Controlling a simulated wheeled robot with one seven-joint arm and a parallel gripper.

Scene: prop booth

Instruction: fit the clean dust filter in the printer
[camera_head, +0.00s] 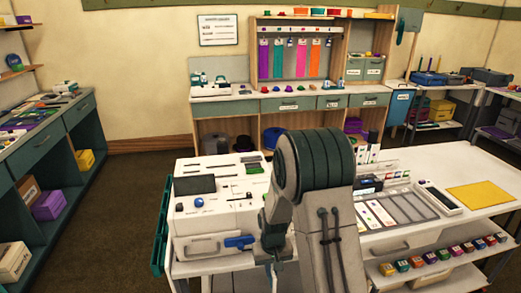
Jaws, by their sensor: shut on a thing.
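The printer (216,219) is a bulky white machine on the near bench, with a dark screen, a blue knob and black slots on top. Its front has a grey framed panel (201,247). A blue piece (239,241) shows at that front, just left of my gripper; I cannot tell whether it is part of the printer. My gripper (272,259) is low at the right part of the printer's front, mostly hidden by my arm. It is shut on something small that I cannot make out. I cannot identify the clean dust filter for sure.
Right of my arm, the bench holds a grey divided tray (400,207), a yellow sheet (482,196) and a white-framed device (438,197). Several coloured small boxes (430,257) line a lower shelf. Open floor (135,200) lies left of the printer.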

